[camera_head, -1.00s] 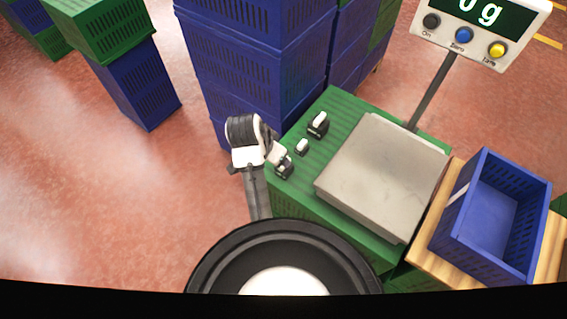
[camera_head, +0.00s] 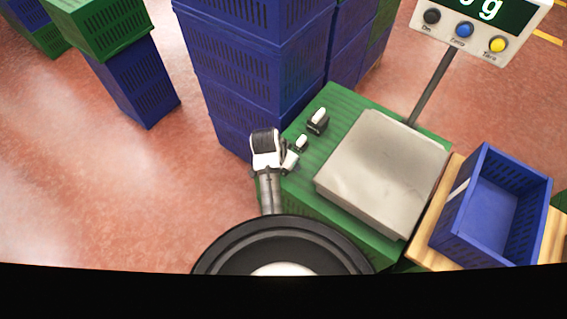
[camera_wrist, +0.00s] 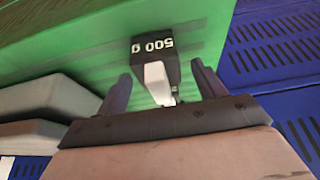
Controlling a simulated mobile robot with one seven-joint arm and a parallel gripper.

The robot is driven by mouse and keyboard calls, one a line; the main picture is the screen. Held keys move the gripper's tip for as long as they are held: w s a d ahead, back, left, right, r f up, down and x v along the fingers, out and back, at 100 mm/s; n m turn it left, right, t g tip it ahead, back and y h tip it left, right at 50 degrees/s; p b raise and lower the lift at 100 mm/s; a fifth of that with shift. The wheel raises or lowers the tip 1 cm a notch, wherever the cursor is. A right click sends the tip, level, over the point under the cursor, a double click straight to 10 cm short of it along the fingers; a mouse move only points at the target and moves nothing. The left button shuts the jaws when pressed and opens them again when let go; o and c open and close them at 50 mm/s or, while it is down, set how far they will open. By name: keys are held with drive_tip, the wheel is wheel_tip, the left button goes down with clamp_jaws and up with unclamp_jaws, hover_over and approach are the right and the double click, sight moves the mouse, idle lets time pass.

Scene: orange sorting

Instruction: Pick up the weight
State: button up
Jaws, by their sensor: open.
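A larger weight (camera_head: 318,121), white and black, stands on the green crate left of the scale. A black weight marked 500 g (camera_wrist: 155,47) shows upside down beyond and between the fingertips. A white block lies in front of it; I cannot tell whether it is a separate weight. Nothing is held.
The scale's grey plate (camera_head: 382,170) lies on the green crate (camera_head: 300,188), with its display (camera_head: 480,25) on a post behind. An empty blue crate (camera_head: 466,245) stands on wood at the right. Stacked blue crates (camera_head: 250,70) rise close behind my gripper. Open floor lies left.

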drive_tip(key=shift+f, duration=0.1)
drive_tip(key=shift+w, duration=0.1)
drive_tip(key=c, duration=1.4)
drive_tip(key=shift+c, duration=0.2)
wheel_tip(320, 180, up, 20)
drive_tip(key=p, duration=0.6)
